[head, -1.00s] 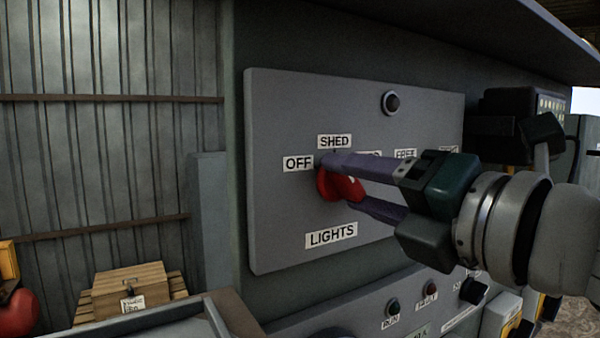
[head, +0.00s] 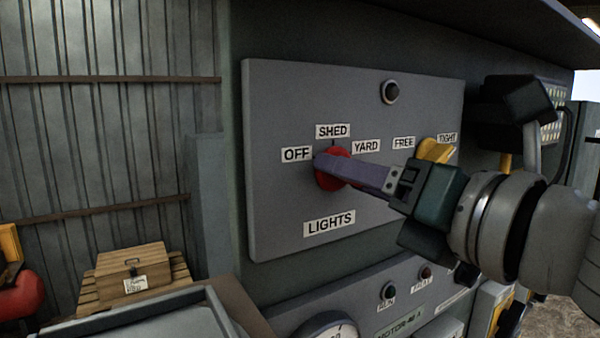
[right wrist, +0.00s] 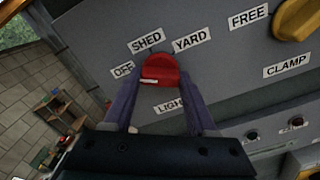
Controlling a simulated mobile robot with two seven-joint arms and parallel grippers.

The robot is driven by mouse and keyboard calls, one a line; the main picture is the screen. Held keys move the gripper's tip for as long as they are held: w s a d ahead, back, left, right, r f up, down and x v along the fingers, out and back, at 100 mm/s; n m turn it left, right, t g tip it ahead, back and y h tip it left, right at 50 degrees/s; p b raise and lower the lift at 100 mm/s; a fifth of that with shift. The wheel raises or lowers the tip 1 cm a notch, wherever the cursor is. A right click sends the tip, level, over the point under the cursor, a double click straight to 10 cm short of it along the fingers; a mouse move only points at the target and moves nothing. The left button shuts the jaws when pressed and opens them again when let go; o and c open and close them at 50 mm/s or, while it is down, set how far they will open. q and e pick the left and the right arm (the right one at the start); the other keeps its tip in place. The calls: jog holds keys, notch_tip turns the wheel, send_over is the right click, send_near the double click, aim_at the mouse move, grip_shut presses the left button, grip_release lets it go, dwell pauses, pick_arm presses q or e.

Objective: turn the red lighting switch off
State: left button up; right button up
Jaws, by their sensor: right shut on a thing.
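The red lighting switch (head: 324,182) is a round knob on the grey panel (head: 290,120), under the labels OFF (head: 296,153), SHED (head: 332,131) and YARD (head: 366,146) and above LIGHTS (head: 329,223). My right gripper (head: 328,168) comes from the right and is shut on the knob. In the right wrist view the red knob (right wrist: 160,70) sits between the two purple fingers, with a white mark at its lower left. I cannot tell for sure which label it points to. One finger hides most of the other in the head view. My left gripper is not in view.
A yellow clamp knob (head: 434,151) sits to the right on the same panel, close above my right gripper, by FREE and TIGHT. A round dark fitting (head: 390,92) is above. A lower panel with buttons (head: 388,290) and a gauge (head: 328,332) lies below. A wooden box (head: 130,270) stands at left.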

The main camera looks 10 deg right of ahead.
jog(key=o, duration=1.4)
jog(key=shift+c, duration=0.2)
jog(key=b+v, duration=0.2)
jog(key=v, duration=0.8)
